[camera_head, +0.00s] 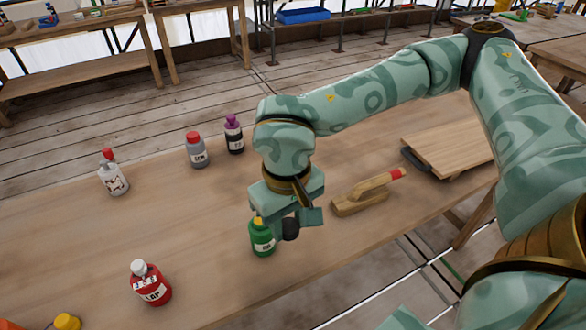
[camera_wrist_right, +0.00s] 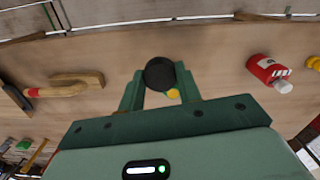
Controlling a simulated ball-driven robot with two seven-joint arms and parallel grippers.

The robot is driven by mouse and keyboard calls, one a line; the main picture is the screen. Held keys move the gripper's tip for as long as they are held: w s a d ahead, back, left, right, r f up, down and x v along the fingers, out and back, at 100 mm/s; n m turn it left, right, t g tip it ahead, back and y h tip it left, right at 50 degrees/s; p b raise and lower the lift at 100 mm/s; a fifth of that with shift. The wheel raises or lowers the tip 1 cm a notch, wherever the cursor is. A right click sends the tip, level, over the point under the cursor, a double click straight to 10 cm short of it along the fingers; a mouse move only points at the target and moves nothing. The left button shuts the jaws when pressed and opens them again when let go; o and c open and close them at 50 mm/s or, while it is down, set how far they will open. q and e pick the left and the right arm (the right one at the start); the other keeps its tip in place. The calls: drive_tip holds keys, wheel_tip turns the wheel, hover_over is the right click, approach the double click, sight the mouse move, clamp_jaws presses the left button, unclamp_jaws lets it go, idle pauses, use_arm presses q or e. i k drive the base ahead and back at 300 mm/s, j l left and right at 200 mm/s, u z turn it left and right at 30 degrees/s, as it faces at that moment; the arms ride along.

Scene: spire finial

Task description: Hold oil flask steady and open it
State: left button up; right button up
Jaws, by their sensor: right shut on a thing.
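The green flask (camera_head: 263,242) has a yellow cap (camera_head: 258,221) and a pale label too small to read. It stands upright on the table. My right gripper (camera_head: 284,222) is directly over and beside it, coming down from above. A black round piece (camera_head: 291,229) sits against the flask's right side; I cannot tell how it joins on. In the right wrist view my right gripper (camera_wrist_right: 160,88) is shut on this black round piece (camera_wrist_right: 159,73), with the yellow cap (camera_wrist_right: 173,93) beside it. The flask's body is mostly hidden there. My left gripper is not in view.
On the wooden table (camera_head: 190,250) stand a red bottle (camera_head: 150,284), a white bottle (camera_head: 112,174), a grey bottle (camera_head: 197,151) and a dark purple-capped bottle (camera_head: 234,136). A wooden tool (camera_head: 362,196) and board (camera_head: 450,150) lie right.

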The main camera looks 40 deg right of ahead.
sight(262, 241)
drive_tip(key=l+u, duration=0.4)
drive_tip(key=l, duration=0.15)
drive_tip(key=k+l+u, duration=0.1)
drive_tip(key=l+u, duration=0.3)
drive_tip(key=k+l, duration=0.1)
drive_tip(key=l, duration=0.65)
drive_tip(key=k+l+u, duration=0.1)
drive_tip(key=l, duration=0.25)
drive_tip(key=k+l, duration=0.15)
drive_tip(key=l, duration=0.25)
